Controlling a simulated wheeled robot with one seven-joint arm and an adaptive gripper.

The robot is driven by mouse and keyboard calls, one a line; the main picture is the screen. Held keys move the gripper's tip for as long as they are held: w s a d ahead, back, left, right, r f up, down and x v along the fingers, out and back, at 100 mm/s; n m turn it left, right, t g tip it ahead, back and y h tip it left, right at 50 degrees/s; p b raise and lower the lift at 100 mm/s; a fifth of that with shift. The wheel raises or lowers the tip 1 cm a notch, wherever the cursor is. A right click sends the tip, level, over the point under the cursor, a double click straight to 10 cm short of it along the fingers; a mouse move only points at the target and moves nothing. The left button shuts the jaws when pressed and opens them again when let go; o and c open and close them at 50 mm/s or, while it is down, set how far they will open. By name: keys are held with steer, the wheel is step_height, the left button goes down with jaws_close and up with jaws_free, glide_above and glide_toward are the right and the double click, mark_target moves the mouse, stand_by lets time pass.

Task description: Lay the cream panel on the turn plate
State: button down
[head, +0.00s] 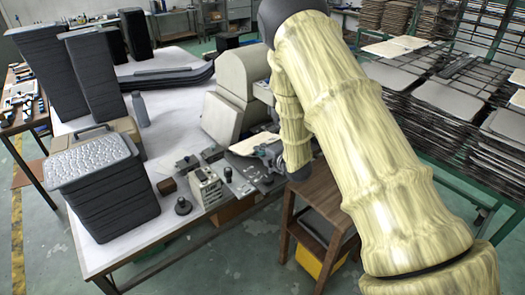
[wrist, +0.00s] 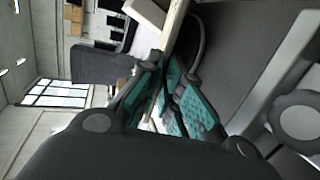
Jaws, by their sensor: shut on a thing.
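My gripper (wrist: 168,88), with teal pads, is shut on the cream panel (wrist: 175,22). In the wrist view the panel shows nearly edge-on, as a narrow pale strip running up from the fingers. In the head view a pale piece of the panel (head: 254,144) shows beside my gripper (head: 274,155), low over the machine on the white table. My arm and its pale sleeve hide part of this spot. A grey flat part (head: 243,171) lies just below the panel in the picture; I cannot tell whether it is the turn plate or whether they touch.
A beige machine housing (head: 238,78) stands just behind the panel. Small fixtures and a control box (head: 205,187) crowd the table's near edge. Dark tray stacks (head: 100,185) stand at left. A wooden stool (head: 318,205) is below my arm; loaded racks (head: 455,105) stand at right.

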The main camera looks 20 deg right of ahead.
steer(key=c, duration=1.5)
jaws_free()
steer(key=v, duration=1.2)
